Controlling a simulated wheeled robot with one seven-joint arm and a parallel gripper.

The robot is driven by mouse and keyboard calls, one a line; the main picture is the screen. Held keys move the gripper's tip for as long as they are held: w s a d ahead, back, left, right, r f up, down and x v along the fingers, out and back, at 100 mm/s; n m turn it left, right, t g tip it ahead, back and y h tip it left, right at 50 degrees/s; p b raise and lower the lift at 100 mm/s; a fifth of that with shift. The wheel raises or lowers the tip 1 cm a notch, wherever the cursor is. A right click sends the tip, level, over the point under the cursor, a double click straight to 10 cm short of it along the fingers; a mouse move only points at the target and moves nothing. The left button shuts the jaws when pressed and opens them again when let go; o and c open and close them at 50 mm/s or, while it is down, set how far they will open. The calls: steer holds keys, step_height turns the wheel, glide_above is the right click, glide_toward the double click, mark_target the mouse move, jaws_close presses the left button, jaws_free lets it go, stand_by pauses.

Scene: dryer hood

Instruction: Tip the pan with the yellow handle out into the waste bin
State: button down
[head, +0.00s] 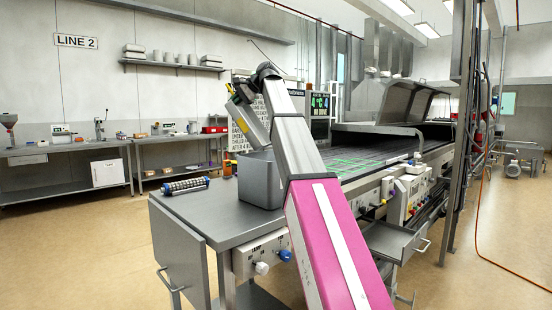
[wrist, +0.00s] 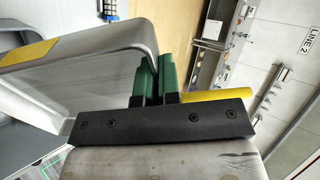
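The pan (head: 252,127) is grey and hangs steeply tilted over the grey open-topped bin (head: 259,182) on the near end of the bench. In the wrist view the pan (wrist: 105,45) fills the left, with a yellow patch on it. Its yellow handle (wrist: 212,95) shows to the right of the green fingers. My gripper (wrist: 157,78) is shut on the handle close to the pan's rim; it also shows at the arm's end in the head view (head: 240,92). I cannot see what is in the pan or the bin.
A blue-ended roller (head: 185,186) lies left of the bin on the grey bench (head: 220,226). The dryer hood (head: 403,102) and its belt stand behind, right of the bin. A screen (head: 319,105) stands close behind my arm. Open floor lies to the left.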

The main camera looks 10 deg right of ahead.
steer(key=w+a+f+g+h, duration=0.2)
steer(key=a+f+h, duration=0.3)
steer(key=f, duration=0.3)
steer(key=w+a+f+g+h+b, duration=0.1)
steer(key=w+a+f+h, duration=0.3)
steer(key=a+f, duration=0.4)
steer(key=shift+w+a+g+h, duration=0.15)
steer(key=shift+w+g+h, duration=0.25)
steer(key=shift+g, duration=0.5)
steer(key=shift+s+f, duration=0.1)
